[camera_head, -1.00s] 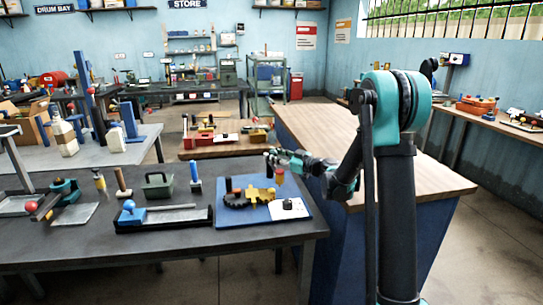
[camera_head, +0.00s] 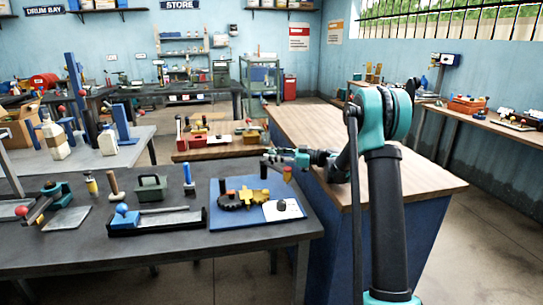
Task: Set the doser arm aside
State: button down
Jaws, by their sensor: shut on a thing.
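My gripper (camera_head: 273,158) is shut, reaching in from the right above the right end of the dark workbench (camera_head: 150,249). A short dark upright piece (camera_head: 264,171) shows below its fingertips, and a small orange-red tapered piece (camera_head: 288,175) hangs lower right of it. I cannot tell whether these two are joined; the gripper hides the grip point. I take the held thing to be the doser arm, but it is too small to be sure. Below lies a blue board (camera_head: 222,222) with a black gear (camera_head: 231,203), a yellow part (camera_head: 247,197) and a white plate with a black knob (camera_head: 283,208).
Left of the board stand a blue-handled tool (camera_head: 189,181), a green-grey box (camera_head: 151,188) and a black tray (camera_head: 150,222). A wooden-topped counter (camera_head: 410,178) stands to the right, its top largely clear. Another bench with small tools (camera_head: 222,140) is behind.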

jog(key=c, duration=1.1)
grip_release()
notch_tip(320, 180, up, 10)
